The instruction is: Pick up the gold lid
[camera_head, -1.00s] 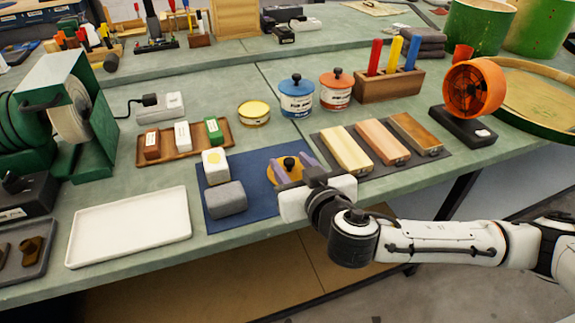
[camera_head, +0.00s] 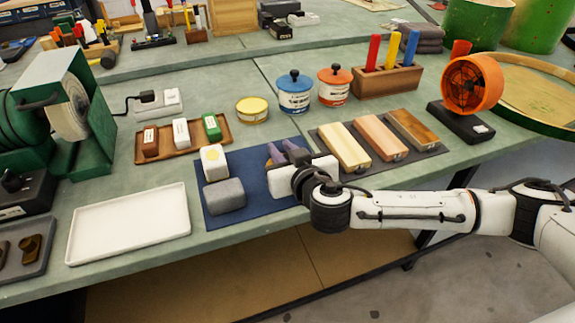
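My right gripper (camera_head: 284,152) is over the blue mat (camera_head: 240,206), reaching in from the right with its purple fingers pointing away from me. The gold lid with a black knob is almost wholly hidden behind the gripper in the head view. I cannot tell whether the fingers are closed on its knob or whether the lid is off the mat. My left gripper is not in view.
A white block with a yellow spot (camera_head: 213,161) and a grey block (camera_head: 224,195) stand left of the gripper. A yellow-topped tin (camera_head: 252,110), blue-lidded pot (camera_head: 294,93) and orange-lidded pot (camera_head: 334,88) stand behind. Wood bars (camera_head: 344,148) lie right. The white tray (camera_head: 130,224) is empty.

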